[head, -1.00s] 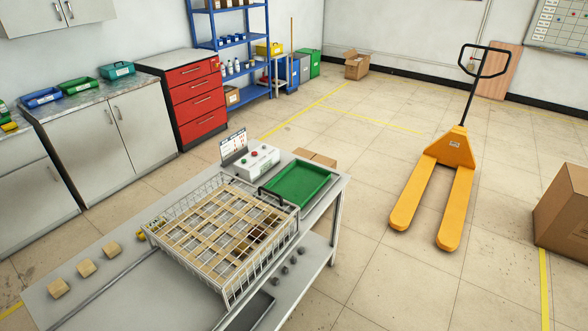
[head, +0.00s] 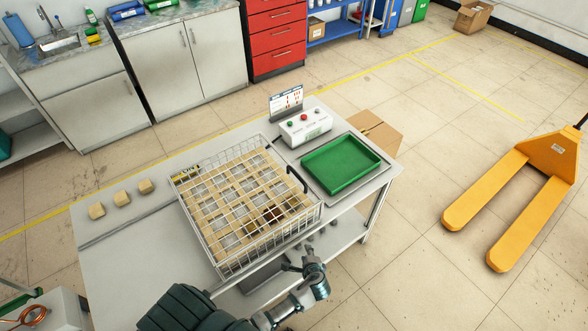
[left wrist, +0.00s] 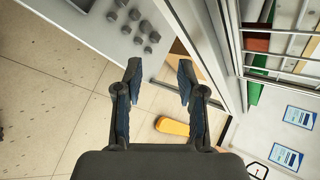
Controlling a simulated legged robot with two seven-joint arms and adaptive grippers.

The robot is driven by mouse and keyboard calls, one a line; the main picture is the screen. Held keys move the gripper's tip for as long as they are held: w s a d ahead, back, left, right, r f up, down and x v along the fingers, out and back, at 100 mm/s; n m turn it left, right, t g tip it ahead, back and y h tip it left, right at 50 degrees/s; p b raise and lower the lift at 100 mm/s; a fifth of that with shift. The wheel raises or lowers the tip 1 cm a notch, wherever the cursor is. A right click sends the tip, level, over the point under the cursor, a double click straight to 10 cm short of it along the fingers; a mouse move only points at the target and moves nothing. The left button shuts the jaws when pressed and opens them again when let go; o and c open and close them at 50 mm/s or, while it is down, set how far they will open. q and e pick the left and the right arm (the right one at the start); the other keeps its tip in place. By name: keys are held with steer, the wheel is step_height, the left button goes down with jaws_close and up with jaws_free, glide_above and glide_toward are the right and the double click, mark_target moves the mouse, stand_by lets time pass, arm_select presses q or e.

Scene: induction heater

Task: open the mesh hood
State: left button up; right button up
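The mesh hood (head: 268,242) is a white wire cage, lying closed over a pale slatted surface on the grey workbench. Its black handle (head: 297,181) is on the right side, near the green tray. My left gripper (head: 304,262) is in front of the bench and below the hood's near right corner, apart from the hood and handle. In the left wrist view the two fingers (left wrist: 158,72) are spread with nothing between them. Part of the hood's wire mesh (left wrist: 285,72) shows at the upper right there. My right gripper is not in view.
A white control box (head: 306,126) with buttons and a green tray (head: 341,166) stand on the bench's right end. Wooden blocks (head: 121,198) lie at left. Several grey knobs sit on the lower shelf (left wrist: 95,22). A yellow pallet jack (head: 515,200) stands at right, with clear floor between.

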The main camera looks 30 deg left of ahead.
mark_target(298, 176)
arm_select(q)
steer(key=w+a+r+t+y+p, duration=0.1)
steer(key=w+r+y, duration=0.15)
steer(key=r, duration=1.05)
steer(key=w+r+t+y+p, duration=0.1)
steer(key=w+r+y+p, duration=0.15)
steer(key=r, duration=0.95)
steer(key=shift+m+t, duration=0.3)
steer(key=shift+m, duration=0.1)
steer(key=x, duration=1.6)
steer(key=shift+s+a+r, duration=0.15)
steer(key=shift+s+a, duration=0.1)
steer(key=shift+a, duration=0.1)
steer(key=shift+w+a, duration=0.2)
steer(key=shift+w, duration=0.05)
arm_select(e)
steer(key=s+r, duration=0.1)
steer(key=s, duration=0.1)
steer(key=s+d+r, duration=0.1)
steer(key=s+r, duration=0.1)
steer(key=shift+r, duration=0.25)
arm_select(q)
steer(key=shift+y, duration=0.3)
jaws_close()
